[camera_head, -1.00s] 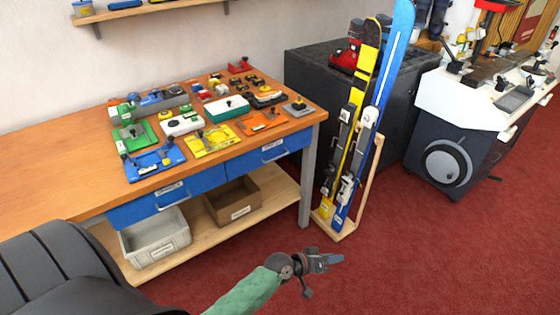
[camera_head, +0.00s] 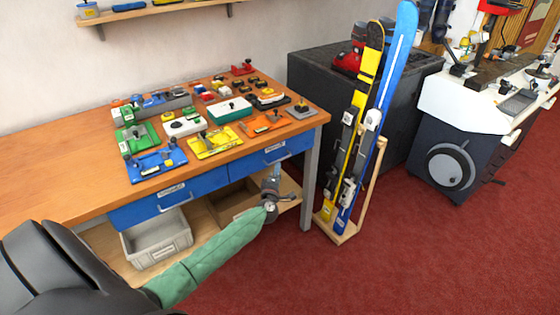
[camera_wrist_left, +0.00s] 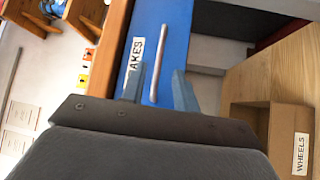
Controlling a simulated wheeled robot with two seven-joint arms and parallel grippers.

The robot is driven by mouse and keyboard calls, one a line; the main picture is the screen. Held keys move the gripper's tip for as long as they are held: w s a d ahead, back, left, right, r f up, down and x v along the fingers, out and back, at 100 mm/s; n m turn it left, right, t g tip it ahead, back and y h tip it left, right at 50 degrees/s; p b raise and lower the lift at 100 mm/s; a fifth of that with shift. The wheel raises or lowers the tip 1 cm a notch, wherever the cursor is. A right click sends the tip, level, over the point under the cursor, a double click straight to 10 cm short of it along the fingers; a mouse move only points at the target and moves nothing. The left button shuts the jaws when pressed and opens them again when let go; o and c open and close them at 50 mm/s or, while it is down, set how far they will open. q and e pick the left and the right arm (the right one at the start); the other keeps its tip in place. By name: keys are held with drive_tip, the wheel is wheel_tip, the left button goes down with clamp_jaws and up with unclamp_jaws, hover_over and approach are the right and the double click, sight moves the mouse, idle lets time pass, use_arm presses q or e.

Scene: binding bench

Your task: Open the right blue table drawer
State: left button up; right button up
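The right blue drawer (camera_head: 243,167) sits under the wooden table top and looks closed. Its bar handle shows in the left wrist view as a silver bar (camera_wrist_left: 159,62), beside a white label ending in "AKES" on the blue drawer front (camera_wrist_left: 176,28). My left gripper (camera_head: 275,173) is just in front of and below this drawer. In the left wrist view its two grey-blue fingers (camera_wrist_left: 157,80) are apart, with the lower part of the handle appearing between them. Contact with the handle cannot be told. My right gripper is not in view.
The left blue drawer (camera_head: 150,208) is beside it. A grey bin (camera_head: 157,246) and a brown box (camera_head: 225,205) stand on the lower shelf. A grey table leg (camera_head: 311,185) and a ski rack (camera_head: 345,235) are to the right. Red floor (camera_head: 420,255) is clear in front.

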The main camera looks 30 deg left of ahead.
sight(280, 160)
use_arm(q)
drive_tip(key=shift+x, duration=3.2)
clamp_jaws()
